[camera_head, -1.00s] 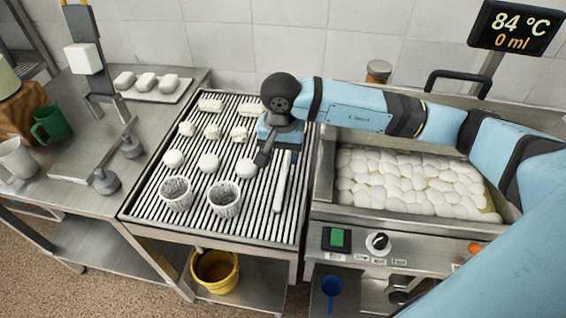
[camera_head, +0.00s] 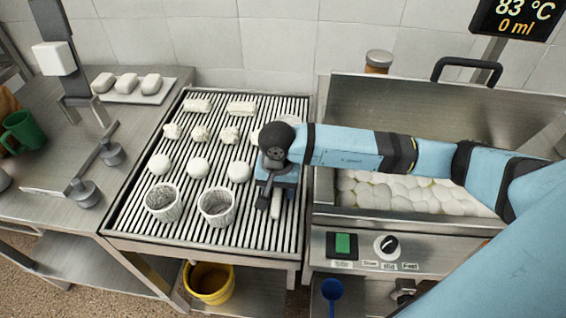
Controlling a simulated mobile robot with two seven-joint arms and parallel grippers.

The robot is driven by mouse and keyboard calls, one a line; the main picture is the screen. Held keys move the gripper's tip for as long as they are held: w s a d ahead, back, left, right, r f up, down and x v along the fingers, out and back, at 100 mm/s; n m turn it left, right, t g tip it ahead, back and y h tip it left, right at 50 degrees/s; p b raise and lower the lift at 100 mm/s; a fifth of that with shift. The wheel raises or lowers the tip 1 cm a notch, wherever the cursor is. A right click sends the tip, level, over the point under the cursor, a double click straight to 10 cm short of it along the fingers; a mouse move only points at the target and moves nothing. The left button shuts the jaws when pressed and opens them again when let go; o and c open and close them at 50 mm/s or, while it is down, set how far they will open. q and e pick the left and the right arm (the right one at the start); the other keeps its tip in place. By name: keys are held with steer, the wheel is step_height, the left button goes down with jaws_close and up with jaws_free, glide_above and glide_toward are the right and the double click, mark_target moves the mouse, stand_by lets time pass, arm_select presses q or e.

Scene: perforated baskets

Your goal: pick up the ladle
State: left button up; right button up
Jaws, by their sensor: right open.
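A slim pale rod-like tool (camera_head: 275,214) lies lengthwise on the slatted rack (camera_head: 250,262), to the right of the white perforated baskets. It looks like a handle, and its far part is hidden under my right gripper. My right gripper (camera_head: 269,202) is open, pointing down over this tool; I cannot tell whether its fingers touch it. A blue ladle-like scoop (camera_head: 331,290) with a round bowl is low in front of the vat, apart from the gripper. My left gripper is not in view.
Two perforated baskets (camera_head: 216,206) and several white cheese-like pieces (camera_head: 198,167) stand on the rack left of the gripper. The vat (camera_head: 325,207) of white lumps is at right under my arm. A yellow bucket (camera_head: 209,283) is below. A green mug (camera_head: 24,131) stands at left.

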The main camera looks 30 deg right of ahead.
steer(key=shift+s+r, duration=0.15)
steer(key=shift+r, duration=0.05)
steer(key=shift+c, duration=0.7)
jaws_close()
